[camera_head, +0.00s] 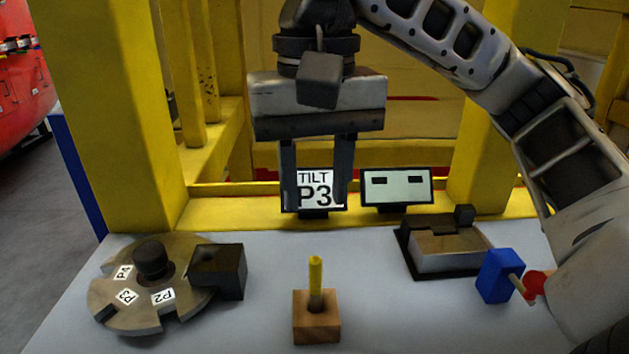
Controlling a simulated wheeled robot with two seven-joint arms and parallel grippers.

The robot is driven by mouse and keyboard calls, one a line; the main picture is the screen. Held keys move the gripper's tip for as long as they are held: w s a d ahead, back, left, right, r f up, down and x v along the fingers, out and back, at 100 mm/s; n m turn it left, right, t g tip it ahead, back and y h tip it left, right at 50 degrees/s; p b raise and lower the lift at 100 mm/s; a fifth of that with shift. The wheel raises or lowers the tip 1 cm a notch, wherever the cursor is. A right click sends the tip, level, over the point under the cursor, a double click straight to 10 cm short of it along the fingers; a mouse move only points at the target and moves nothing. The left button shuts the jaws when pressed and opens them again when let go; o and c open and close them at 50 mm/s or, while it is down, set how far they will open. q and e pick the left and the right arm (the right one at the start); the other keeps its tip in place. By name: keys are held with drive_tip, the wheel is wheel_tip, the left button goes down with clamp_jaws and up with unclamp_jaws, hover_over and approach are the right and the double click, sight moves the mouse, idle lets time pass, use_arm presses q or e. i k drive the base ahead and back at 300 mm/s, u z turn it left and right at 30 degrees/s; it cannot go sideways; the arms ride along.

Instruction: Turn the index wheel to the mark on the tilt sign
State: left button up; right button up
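The index wheel (113,308) is a notched metal disc lying on the left of the table, with a black knob (153,259) at its centre. White labels P4, P3 and P2 show on its near and left side. A black block (218,270) stands at its right rim and hides part of it. The tilt sign (315,177) reads TILT P3. My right gripper (316,203) points down at the sign, its two fingers apart, overlapping the sign's side edges; nothing shows held. I cannot tell whether it touches the sign. My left gripper is not in view.
A wooden block with a yellow peg (316,283) stands at front centre. A second sign with two dark bars (396,186), a metal-topped box (447,249) and a blue block (499,276) with a red-ended rod are on the right. Yellow posts (105,110) rise behind.

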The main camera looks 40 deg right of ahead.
sight(148, 280)
drive_tip(key=k, duration=1)
